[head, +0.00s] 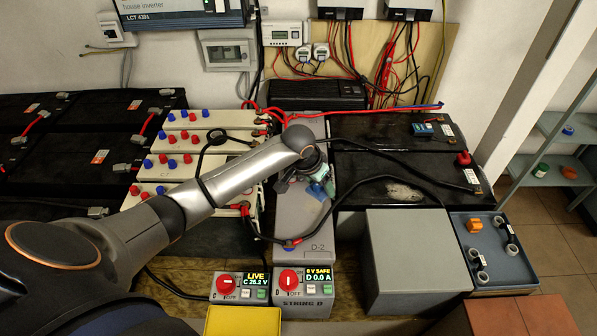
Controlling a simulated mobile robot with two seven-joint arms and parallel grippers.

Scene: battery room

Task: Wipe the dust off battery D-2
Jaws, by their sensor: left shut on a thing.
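The label D-2 (318,247) is on the front of a long grey case (300,215) in the middle of the head view. My left gripper (318,181) is over the far part of this case, shut on a small blue-green thing (322,189), which may be a cloth. The gripper hides much of it, and I cannot tell whether it touches the case. A pale dusty patch (403,192) shows on the black battery (365,175) to the right. My right gripper is not in view.
Black cables cross the case and the black batteries. Two control boxes, one reading LIVE (240,288) and one 0 V SAFE (303,291), stand in front. A grey box (415,255) and a blue tray (530,285) are at right. Cream batteries (185,145) lie left.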

